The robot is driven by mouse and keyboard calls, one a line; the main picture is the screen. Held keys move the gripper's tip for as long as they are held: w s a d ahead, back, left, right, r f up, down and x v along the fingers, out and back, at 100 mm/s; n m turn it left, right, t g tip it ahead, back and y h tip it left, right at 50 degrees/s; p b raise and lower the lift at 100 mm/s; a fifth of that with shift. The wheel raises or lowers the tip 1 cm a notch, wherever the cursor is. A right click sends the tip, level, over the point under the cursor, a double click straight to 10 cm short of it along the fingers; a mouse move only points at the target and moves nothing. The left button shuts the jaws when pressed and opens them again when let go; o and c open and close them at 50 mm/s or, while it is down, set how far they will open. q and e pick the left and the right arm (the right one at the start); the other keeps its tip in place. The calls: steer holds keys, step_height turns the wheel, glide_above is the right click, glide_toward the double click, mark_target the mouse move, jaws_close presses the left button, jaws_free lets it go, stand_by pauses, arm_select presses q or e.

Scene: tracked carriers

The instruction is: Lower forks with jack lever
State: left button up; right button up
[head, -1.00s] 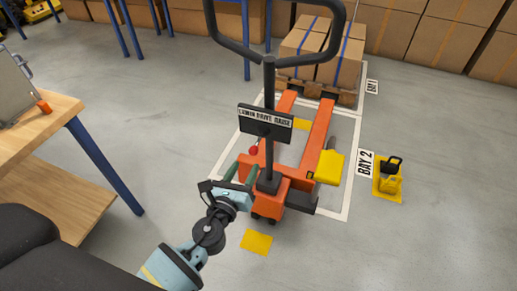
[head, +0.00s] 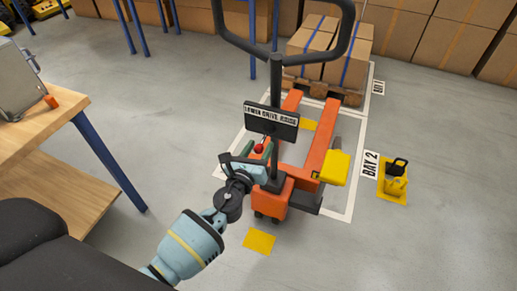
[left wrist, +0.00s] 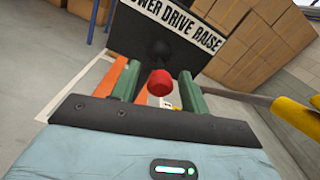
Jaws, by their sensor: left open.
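An orange pallet jack (head: 272,200) stands on the floor, its forks (head: 320,137) pointing away from me. Its dark upright handle carries a black sign (head: 271,118) reading LOWER DRIVE RAISE. The jack lever's red knob (head: 259,148) is just below the sign. My left gripper (head: 257,154) is at the knob, its green fingers open. In the left wrist view the red knob (left wrist: 160,83) appears between the open fingers of the left gripper (left wrist: 159,75), with space on both sides. I cannot tell how deep it sits between them. My right gripper is not in view.
A wooden pallet (head: 320,91) with boxes (head: 318,53) stands beyond the forks. A wooden workbench (head: 50,125) is at the left. Open floor lies at right.

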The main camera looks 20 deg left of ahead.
arm_select(q)
jaws_close()
